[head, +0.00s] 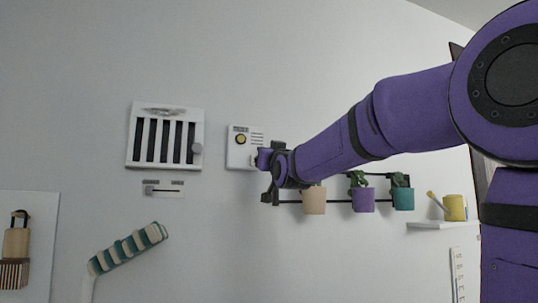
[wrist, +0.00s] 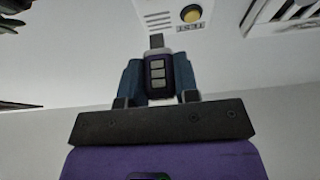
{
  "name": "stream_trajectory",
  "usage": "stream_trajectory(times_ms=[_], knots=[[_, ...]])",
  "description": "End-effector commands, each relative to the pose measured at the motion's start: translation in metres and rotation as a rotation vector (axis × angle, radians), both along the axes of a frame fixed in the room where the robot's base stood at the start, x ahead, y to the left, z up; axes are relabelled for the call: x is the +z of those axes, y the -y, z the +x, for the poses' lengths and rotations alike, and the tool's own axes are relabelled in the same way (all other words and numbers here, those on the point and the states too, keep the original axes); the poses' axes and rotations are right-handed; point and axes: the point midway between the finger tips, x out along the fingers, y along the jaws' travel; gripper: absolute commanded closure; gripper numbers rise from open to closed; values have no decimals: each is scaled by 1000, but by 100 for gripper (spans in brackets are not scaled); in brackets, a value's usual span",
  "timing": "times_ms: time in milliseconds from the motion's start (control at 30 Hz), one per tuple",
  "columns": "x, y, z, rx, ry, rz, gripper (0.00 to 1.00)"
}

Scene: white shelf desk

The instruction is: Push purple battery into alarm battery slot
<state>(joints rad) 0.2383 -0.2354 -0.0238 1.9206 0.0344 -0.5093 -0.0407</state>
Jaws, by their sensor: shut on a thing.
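The alarm is a white wall box with a round yellow button (head: 240,139) and slits; its casing (head: 236,161) shows left of my gripper (head: 268,172) in the head view. In the wrist view the alarm (wrist: 165,8) is at the top edge, upside down. My gripper (wrist: 157,84) is shut on the purple battery (wrist: 157,62), a dark purple block with grey rectangles, held between two blue fingers. A small dark grey patch (wrist: 156,41) lies between the battery's end and the alarm's edge; I cannot tell whether it is the slot or part of the battery.
A white barred vent (head: 165,137) is on the wall to the left, above a small slider (head: 163,189). A rack with a beige pot (head: 314,201), a purple pot (head: 363,201) and a teal pot (head: 403,200) is right of my gripper, beneath my arm. A striped teal-and-cream object (head: 128,248) is lower left.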

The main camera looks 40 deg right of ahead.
Motion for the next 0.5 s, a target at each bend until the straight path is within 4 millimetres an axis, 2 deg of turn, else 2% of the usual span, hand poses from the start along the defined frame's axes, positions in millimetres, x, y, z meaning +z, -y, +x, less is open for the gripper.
stream_trajectory(times_ms=[500], knots=[[-1,12,41,0,-2,1,94]])
